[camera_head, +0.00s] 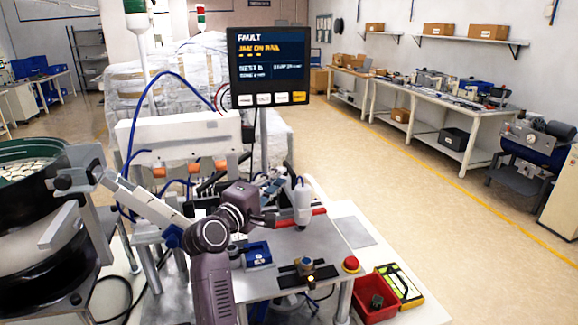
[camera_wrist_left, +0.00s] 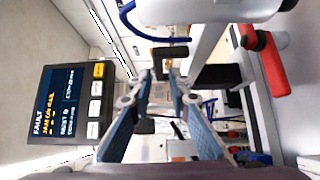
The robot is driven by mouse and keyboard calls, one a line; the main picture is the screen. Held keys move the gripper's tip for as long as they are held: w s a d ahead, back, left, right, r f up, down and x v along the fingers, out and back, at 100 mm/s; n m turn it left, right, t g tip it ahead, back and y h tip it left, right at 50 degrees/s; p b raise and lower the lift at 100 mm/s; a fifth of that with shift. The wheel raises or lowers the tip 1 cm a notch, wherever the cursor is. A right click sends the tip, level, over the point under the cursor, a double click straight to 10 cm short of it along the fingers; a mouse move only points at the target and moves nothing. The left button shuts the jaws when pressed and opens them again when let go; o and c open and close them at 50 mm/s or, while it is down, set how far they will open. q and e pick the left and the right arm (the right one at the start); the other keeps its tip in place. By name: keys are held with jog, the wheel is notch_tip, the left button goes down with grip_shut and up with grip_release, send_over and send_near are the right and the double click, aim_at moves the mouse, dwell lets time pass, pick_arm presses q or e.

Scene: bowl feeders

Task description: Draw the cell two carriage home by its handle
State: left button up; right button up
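My left gripper (camera_head: 275,184) reaches over the machine table in the head view, below the screen. In the left wrist view its two blue fingers (camera_wrist_left: 161,82) stand apart with a gap between them, so it is open. A dark block (camera_wrist_left: 170,53) lies just beyond the fingertips; it may be the carriage handle, but I cannot tell for sure, nor whether it is touched. The carriage cannot be told apart clearly from the rail hardware. A red grip (camera_head: 308,217) lies beside a white upright part (camera_head: 303,195); the red grip also shows in the left wrist view (camera_wrist_left: 272,75). My right gripper is out of view.
The screen (camera_head: 270,67) reads FAULT, JAM ON RAIL. A bowl feeder (camera_head: 30,215) stands at left. On the table are a blue block (camera_head: 257,253) and a red button (camera_head: 351,264). A red bin (camera_head: 375,303) is at front right. Open floor lies to the right.

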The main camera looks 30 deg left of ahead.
aim_at(289, 167)
pick_arm(q)
jog(key=w, duration=0.2)
jog(key=w+p, duration=0.1)
jog(key=shift+w+d+r, duration=0.15)
jog(key=shift+w+r, duration=0.15)
jog(key=shift+w, duration=0.05)
jog(key=shift+w+a+f, duration=0.1)
jog(key=shift+w, duration=0.35)
jog(key=shift+w+a+f, duration=0.1)
jog(key=shift+w, duration=0.55)
jog(key=c, duration=0.4)
grip_shut()
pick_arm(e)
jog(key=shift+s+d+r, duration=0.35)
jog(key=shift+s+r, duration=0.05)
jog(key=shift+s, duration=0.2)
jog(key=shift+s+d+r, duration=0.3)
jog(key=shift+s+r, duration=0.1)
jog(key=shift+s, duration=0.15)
